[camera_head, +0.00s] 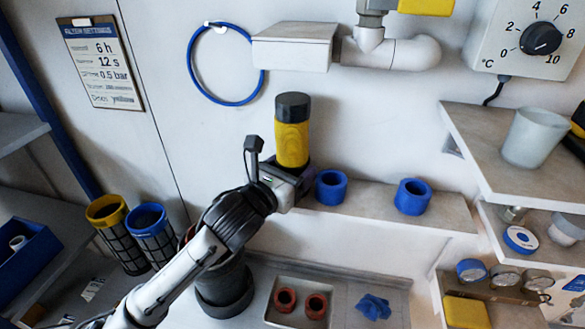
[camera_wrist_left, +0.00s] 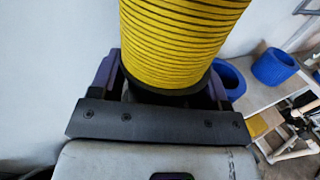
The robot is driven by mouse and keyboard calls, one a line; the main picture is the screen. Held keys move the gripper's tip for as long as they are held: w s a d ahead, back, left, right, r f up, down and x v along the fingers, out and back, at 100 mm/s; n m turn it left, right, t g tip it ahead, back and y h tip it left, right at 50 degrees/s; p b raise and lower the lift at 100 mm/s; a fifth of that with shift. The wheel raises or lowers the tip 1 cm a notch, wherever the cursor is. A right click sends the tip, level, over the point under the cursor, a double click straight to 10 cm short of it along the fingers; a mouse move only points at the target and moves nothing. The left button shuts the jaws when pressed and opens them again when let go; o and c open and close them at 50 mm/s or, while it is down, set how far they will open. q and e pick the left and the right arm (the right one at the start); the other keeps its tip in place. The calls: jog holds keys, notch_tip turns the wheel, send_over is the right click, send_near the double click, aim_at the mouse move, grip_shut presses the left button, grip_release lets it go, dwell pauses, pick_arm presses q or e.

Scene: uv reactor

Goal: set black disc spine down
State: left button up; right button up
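The spine (camera_head: 292,140) is an upright column of yellow discs with a black top, at the left end of the wall shelf (camera_head: 440,212). In the left wrist view its stack of yellow ribbed discs (camera_wrist_left: 183,40) rises from a black base (camera_wrist_left: 165,96). My left gripper (camera_head: 298,180) reaches it from the lower left. Its fingers lie on both sides of the black base and appear closed on it. My gripper hides the spine's foot in the head view, so I cannot tell whether it touches the shelf. My right gripper is out of view.
Two blue rings (camera_head: 331,187) (camera_head: 413,196) stand on the shelf right of the spine. Below are a black housing (camera_head: 224,290), a tray (camera_head: 300,284) with two red rings, and a blue crumpled item (camera_head: 373,306). Two mesh cylinders (camera_head: 108,219) (camera_head: 149,232) stand left. The shelf's right end is clear.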

pick_arm(q)
jog(key=shift+r, duration=0.1)
jog(key=shift+s+a, duration=0.1)
jog(key=shift+s, duration=0.05)
jog(key=b+v, duration=0.2)
jog(key=v, duration=0.9)
jog(key=shift+s+a+b, duration=0.2)
jog(key=shift+s+b, duration=0.1)
jog(key=shift+b, duration=0.05)
jog(key=shift+r, duration=0.1)
jog(key=s+a+f+n+g+y, duration=0.1)
jog(key=s+a+f+n+y, duration=0.15)
jog(key=f+n, duration=0.5)
jog(key=s+a+f+n+g+y, duration=0.1)
jog(key=s+f+n, duration=0.2)
jog(key=f+n, duration=0.5)
jog(key=s+a+f+n+g+y, duration=0.1)
jog(key=s+f+n+y, duration=0.15)
jog(key=f+n, duration=0.5)
jog(key=s+a+f+n+g+y, duration=0.2)
jog(key=s+a+f+n+g, duration=0.2)
jog(key=s+f+n, duration=0.5)
jog(key=s+a+f+n+g+y, duration=0.2)
jog(key=s+a+f+n+g, duration=0.2)
jog(key=s+f+n, duration=0.5)
jog(key=s+a+f, duration=0.1)
jog(key=s+a, duration=0.1)
jog(key=s, duration=0.5)
jog(key=shift+a+f, duration=0.2)
jog(key=shift+f, duration=0.05)
